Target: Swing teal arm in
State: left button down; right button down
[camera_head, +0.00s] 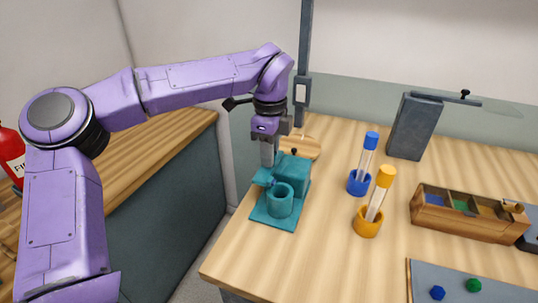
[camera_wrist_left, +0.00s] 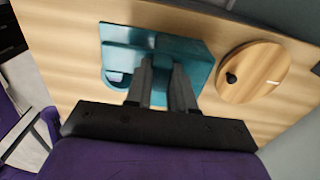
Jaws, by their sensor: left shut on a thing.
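The teal fixture (camera_head: 292,176) stands on its flat teal base plate (camera_head: 262,214) at the table's left side, with a round open teal cup (camera_head: 280,203) at its front. My left gripper (camera_head: 267,165) points down at the fixture's left rear. In the left wrist view my gripper's two fingers (camera_wrist_left: 163,88) are shut on the teal arm (camera_wrist_left: 163,68), with the teal fixture (camera_wrist_left: 197,53) around them. The fingers hide part of the arm, so its exact angle over the cup is unclear. My right gripper is not in view.
A round wooden disc (camera_head: 306,146) lies behind the fixture. A blue-capped tube (camera_head: 368,155) stands in a blue cup, and an orange-capped tube (camera_head: 380,194) in an orange cup. A grey block (camera_head: 413,128) and a wooden box (camera_head: 460,228) stand further right. The front left table is clear.

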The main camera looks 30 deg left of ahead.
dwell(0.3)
pick_arm(q)
jog(key=c, duration=1)
grip_release()
jog(key=shift+o, duration=0.2)
notch_tip(320, 180, up, 11)
jog(key=shift+f+p, duration=0.2)
jog(key=shift+p, duration=0.2)
